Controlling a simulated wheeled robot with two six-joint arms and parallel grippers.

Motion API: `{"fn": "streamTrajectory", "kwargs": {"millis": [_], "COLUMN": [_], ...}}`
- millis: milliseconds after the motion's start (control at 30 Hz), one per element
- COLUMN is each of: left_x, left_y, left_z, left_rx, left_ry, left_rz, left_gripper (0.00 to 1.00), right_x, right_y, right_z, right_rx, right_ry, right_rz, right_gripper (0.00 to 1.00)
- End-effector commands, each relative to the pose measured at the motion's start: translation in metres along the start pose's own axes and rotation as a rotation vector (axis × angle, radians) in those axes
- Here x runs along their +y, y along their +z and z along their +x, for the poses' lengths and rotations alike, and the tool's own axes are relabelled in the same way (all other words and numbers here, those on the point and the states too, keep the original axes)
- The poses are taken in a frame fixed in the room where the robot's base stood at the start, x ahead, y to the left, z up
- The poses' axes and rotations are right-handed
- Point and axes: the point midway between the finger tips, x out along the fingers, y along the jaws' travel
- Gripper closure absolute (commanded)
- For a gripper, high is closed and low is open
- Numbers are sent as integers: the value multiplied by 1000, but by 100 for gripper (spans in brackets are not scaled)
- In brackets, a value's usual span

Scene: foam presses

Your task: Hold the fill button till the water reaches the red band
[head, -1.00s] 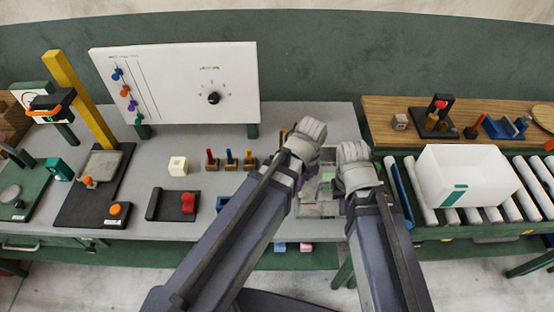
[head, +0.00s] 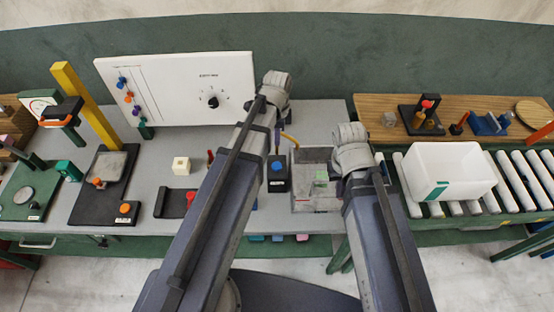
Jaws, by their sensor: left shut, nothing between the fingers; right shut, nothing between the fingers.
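A black box with a blue button (head: 277,162) stands on the grey bench, just right of my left forearm. A clear, box-shaped tank (head: 316,197) stands to its right, with a small green patch showing inside. My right gripper (head: 350,138) is shut and empty, above the tank's far right side. Its arm covers part of the tank's right side.
A white panel with a dial (head: 213,101) stands at the back left. A yellow-post press (head: 85,105), an orange button (head: 124,209) and a cream cube (head: 181,166) are left of my arms. A white crate (head: 450,165) sits on rollers at the right.

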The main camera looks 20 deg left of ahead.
Motion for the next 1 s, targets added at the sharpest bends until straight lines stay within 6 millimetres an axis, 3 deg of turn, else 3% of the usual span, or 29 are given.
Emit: {"fn": "streamTrajectory", "kwargs": {"millis": [467, 1000], "left_x": [0, 0], "left_y": [0, 0], "left_z": [13, 84], "left_rx": [-1, -1], "left_ry": [0, 0], "left_rz": [-2, -2], "left_gripper": [100, 100], "right_x": [-1, -8], "right_y": [-1, -6], "right_z": [13, 84], "right_rx": [1, 2], "right_ry": [0, 1], "right_rz": [1, -2], "right_gripper": [100, 100]}}
